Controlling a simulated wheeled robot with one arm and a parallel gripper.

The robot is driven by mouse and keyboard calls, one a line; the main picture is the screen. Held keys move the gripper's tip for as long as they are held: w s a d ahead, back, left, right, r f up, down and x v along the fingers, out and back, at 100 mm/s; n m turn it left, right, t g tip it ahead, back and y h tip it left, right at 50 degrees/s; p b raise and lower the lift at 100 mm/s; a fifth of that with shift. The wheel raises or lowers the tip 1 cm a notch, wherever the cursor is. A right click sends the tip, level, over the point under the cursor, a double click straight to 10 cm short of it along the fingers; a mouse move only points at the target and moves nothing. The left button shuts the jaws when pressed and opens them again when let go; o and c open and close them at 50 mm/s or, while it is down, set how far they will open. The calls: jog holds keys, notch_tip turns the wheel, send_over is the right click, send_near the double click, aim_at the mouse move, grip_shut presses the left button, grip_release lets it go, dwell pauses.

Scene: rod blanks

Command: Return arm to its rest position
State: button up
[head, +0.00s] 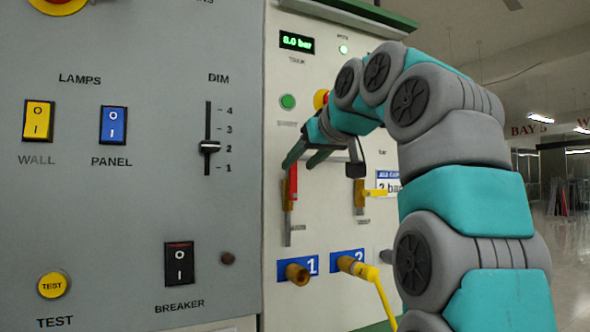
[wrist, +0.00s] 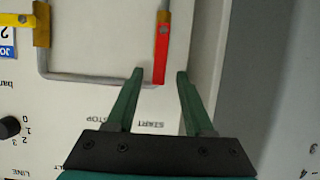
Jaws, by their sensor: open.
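My gripper (head: 303,160) is in front of the pale panel in the head view, close to a red-handled lever (head: 291,185). In the wrist view my gripper (wrist: 160,75) shows two green fingers spread apart with nothing held between them. The red lever (wrist: 161,55) appears just beyond the fingertips, nearer the left finger; I cannot tell whether they touch. My teal and grey arm is bent, reaching from the lower right up and over to the panel.
A yellow-handled valve (head: 370,193) sits right of the red lever. Ports 1 (head: 297,274) and 2 (head: 357,267) are below, with a yellow hose (head: 383,300) from port 2. The grey switch panel (head: 150,230) fills the left. Open floor (head: 572,265) lies at right.

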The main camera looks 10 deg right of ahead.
jog(key=v, duration=0.3)
dwell(0.4)
jog(key=s+f+m+g+h, duration=0.1)
jog(key=s+f+g, duration=0.35)
jog(key=f, duration=1.15)
jog(key=s+f+m+g+h, duration=0.1)
jog(key=s+f+g, duration=0.35)
jog(key=f, duration=1.05)
jog(key=s+d+f+m+g+h, duration=0.1)
jog(key=s+f+g, duration=0.4)
jog(key=s+f, duration=2.2)
jog(key=shift+s+d+m+g+h, duration=0.45)
jog(key=shift+d+h, duration=0.15)
jog(key=shift+d, duration=0.35)
